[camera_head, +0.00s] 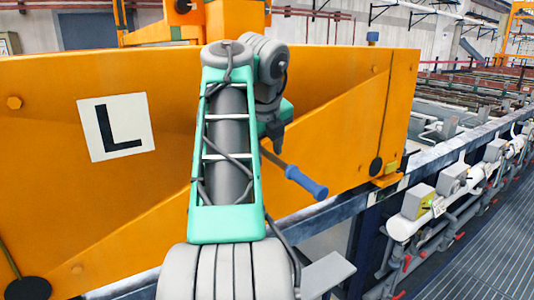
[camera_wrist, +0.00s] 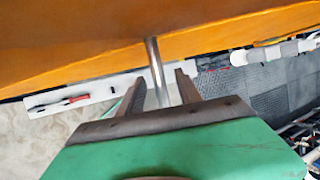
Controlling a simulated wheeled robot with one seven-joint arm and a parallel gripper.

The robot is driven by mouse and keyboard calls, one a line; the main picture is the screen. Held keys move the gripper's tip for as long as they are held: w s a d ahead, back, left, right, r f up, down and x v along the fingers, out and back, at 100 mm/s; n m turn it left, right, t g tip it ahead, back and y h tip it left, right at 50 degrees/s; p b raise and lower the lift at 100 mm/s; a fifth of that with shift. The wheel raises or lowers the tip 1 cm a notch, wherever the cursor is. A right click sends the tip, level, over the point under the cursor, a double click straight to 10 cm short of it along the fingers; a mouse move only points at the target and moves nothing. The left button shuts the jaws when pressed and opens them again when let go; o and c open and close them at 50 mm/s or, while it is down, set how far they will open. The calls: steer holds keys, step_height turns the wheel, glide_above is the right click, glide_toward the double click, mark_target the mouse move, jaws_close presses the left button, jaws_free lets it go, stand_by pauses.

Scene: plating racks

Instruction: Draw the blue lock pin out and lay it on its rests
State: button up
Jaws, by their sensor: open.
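The blue lock pin (camera_head: 306,182) sticks out below and right of my gripper in the head view, with a thick blue grip and a thinner grey-blue shaft. My gripper (camera_head: 275,145) is close to the shaft's upper end, in front of the orange panel (camera_head: 330,90). In the wrist view my gripper (camera_wrist: 158,82) is open. A bare metal rod (camera_wrist: 153,55) runs from the orange panel down between its two fingers, with gaps showing. I cannot tell whether this rod is the pin's shaft. I cannot make out the rests.
A pale ledge (camera_wrist: 90,93) lies under the panel in the wrist view, with a red and black tool (camera_wrist: 62,103) on it. A steel rail (camera_head: 350,203) runs below the panel. Pipes and valve boxes (camera_head: 418,200) line the right. Grated floor (camera_head: 480,260) is clear.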

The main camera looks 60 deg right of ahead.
mark_target(292, 166)
steer(key=shift+c, duration=0.2)
jaws_close()
stand_by(1.1)
stand_by(0.4)
stand_by(1.1)
steer(key=shift+s, duration=0.15)
steer(key=shift+s+a+r+b, duration=0.1)
steer(key=shift+s+a+b, duration=0.45)
steer(key=shift+s, duration=0.8)
steer(key=shift+s+a+f+b, duration=0.1)
steer(key=shift+s+a+b, duration=0.2)
steer(key=shift+s+a, duration=0.85)
steer(key=shift+s+a+r+b, duration=0.1)
steer(key=shift+s+a+b, duration=0.35)
steer(key=shift+s, duration=1.15)
